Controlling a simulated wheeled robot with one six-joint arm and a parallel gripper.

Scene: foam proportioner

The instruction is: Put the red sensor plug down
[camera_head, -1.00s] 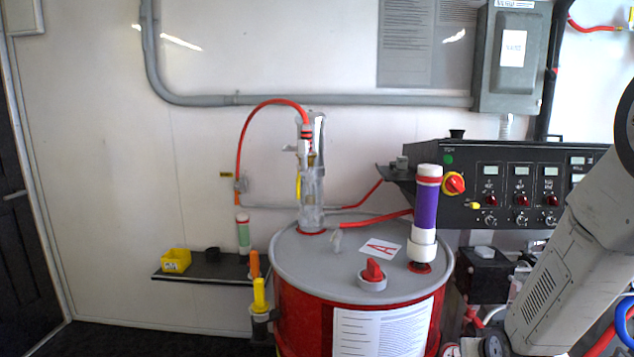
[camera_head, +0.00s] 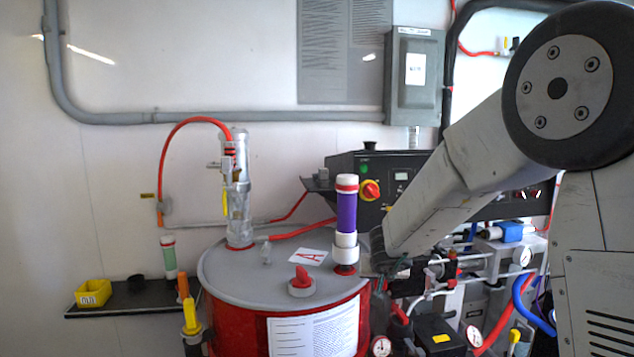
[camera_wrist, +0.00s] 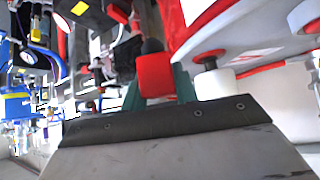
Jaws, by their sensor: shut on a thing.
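The red sensor plug (camera_wrist: 155,76), a red block with a dark rounded end, sits between the green fingers of my gripper (camera_wrist: 158,88) in the wrist view. My gripper is shut on it. In the head view my forearm reaches down to the right of the drum (camera_head: 280,262), and my gripper (camera_head: 392,268) is small and dark there, in front of the pump pipework. The plug cannot be made out clearly in the head view. I cannot tell whether the plug touches anything beneath it.
A purple-and-white cylinder (camera_head: 346,215) and a red-handled cap (camera_head: 302,281) stand on the drum lid near my gripper. Pipes, gauges and hoses (camera_head: 465,275) crowd the right. A small shelf (camera_head: 130,298) with a yellow bin (camera_head: 93,293) is at the left.

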